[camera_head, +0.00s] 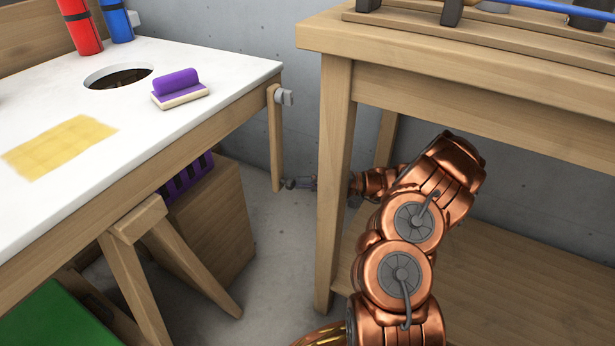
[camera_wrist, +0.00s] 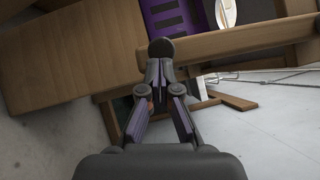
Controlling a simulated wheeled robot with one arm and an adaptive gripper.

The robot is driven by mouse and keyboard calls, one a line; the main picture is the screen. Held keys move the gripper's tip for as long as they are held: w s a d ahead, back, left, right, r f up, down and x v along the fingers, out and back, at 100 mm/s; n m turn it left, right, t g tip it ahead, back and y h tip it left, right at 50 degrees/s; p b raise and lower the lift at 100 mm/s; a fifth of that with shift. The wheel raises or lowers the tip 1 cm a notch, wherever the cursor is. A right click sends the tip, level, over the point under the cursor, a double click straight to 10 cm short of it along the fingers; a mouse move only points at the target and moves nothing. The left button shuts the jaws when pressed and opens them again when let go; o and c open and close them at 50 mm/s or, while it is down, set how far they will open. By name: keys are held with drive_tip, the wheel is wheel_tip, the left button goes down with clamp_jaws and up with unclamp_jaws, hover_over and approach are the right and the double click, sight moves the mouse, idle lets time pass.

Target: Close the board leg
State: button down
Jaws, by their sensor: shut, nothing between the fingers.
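The board (camera_head: 180,45) is a white-topped wooden frame with a round hole, at left in the head view. Its leg (camera_head: 275,140) is a short wooden bar hanging down almost upright from a grey pivot knob (camera_head: 285,97) at the right corner. My gripper (camera_head: 290,184) is at the lower end of the leg, at its right side; whether they touch is unclear. In the wrist view my gripper (camera_wrist: 160,55) is shut and empty. A wooden bar (camera_wrist: 245,38) crosses at its fingertips, probably the leg.
A wooden workbench (camera_head: 335,180) stands at right, my arm reaching past its front post. A wooden box (camera_head: 215,225) with purple slats and a trestle stand (camera_head: 130,280) are below the board. A purple brush (camera_head: 180,87) and red and blue cylinders (camera_head: 80,25) rest on top.

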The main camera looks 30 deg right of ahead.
drive_tip(key=shift+s+a+m, duration=0.3)
drive_tip(key=shift+s+a, duration=0.1)
drive_tip(key=shift+a, duration=0.25)
drive_tip(key=shift+d+f, duration=0.1)
